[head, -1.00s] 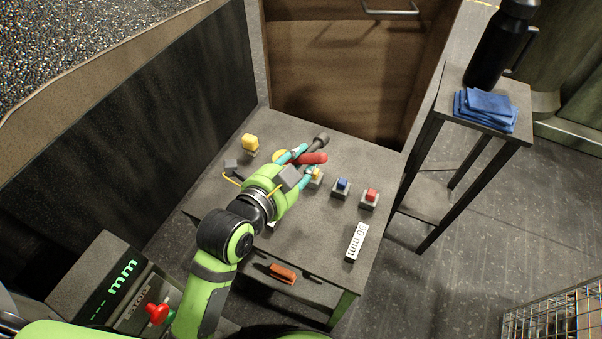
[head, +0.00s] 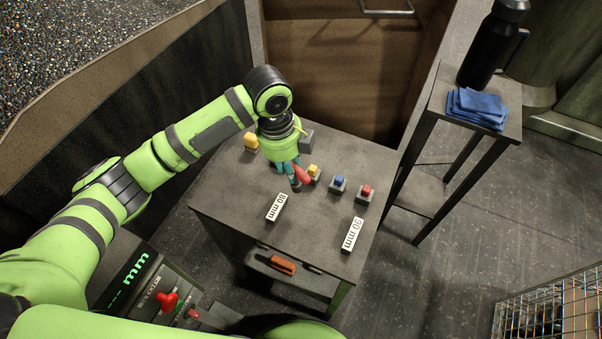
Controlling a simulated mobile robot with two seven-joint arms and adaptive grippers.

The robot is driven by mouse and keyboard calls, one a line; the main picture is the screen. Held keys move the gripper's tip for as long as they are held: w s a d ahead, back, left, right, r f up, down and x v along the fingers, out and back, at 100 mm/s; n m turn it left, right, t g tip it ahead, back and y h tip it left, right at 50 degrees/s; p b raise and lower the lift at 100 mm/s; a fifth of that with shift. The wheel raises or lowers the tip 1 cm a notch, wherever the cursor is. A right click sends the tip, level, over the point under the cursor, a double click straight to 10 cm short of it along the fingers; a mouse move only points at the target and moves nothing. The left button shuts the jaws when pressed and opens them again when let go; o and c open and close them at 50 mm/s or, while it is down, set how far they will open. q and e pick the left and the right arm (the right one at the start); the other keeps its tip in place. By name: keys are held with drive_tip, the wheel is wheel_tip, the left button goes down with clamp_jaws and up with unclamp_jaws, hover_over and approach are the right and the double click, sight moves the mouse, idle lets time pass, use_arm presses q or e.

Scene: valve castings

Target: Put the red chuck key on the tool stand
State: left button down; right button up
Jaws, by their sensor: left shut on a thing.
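The red chuck key (head: 302,174) is between the fingers of my left gripper (head: 291,174), above the dark bench top (head: 225,200). My left gripper points down and is shut on it. The fingers hide part of the key, and I cannot tell whether it touches the bench. A tall narrow stand (head: 429,106) is at the right with a black bottle (head: 493,45) and folded blue cloths (head: 476,108) on top; I cannot tell whether this is the tool stand. My right gripper is out of view.
Small blocks with yellow (head: 314,170), blue (head: 339,181) and red (head: 366,190) tops stand right of the gripper. Another yellow block (head: 250,141) is at the left. White labels, 80 mm (head: 277,207) and 90 mm (head: 353,235), stand nearer. A wire basket (head: 545,310) is at lower right.

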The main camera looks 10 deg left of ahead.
use_arm(q)
drive_tip(key=a+r+y, duration=0.1)
drive_tip(key=a+r, duration=0.2)
drive_tip(key=a, duration=0.3)
drive_tip(key=a+f+p, duration=0.2)
drive_tip(key=a+f, duration=0.1)
drive_tip(key=a, duration=0.1)
drive_tip(key=w+a+f+p, duration=0.1)
drive_tip(key=a+f, duration=0.3)
drive_tip(key=w+a+f+p, duration=0.1)
drive_tip(key=a+f+p, duration=0.1)
drive_tip(key=a+f, duration=0.2)
drive_tip(key=shift+w+p, duration=0.2)
drive_tip(key=shift+p, duration=0.15)
drive_tip(key=c, duration=1)
unclamp_jaws()
drive_tip(key=shift+d, duration=0.1)
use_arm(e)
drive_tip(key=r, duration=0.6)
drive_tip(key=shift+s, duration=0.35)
use_arm(q)
drive_tip(key=shift+r, duration=0.1)
wheel_tip(320, 180, up, 12)
drive_tip(key=b, duration=0.3)
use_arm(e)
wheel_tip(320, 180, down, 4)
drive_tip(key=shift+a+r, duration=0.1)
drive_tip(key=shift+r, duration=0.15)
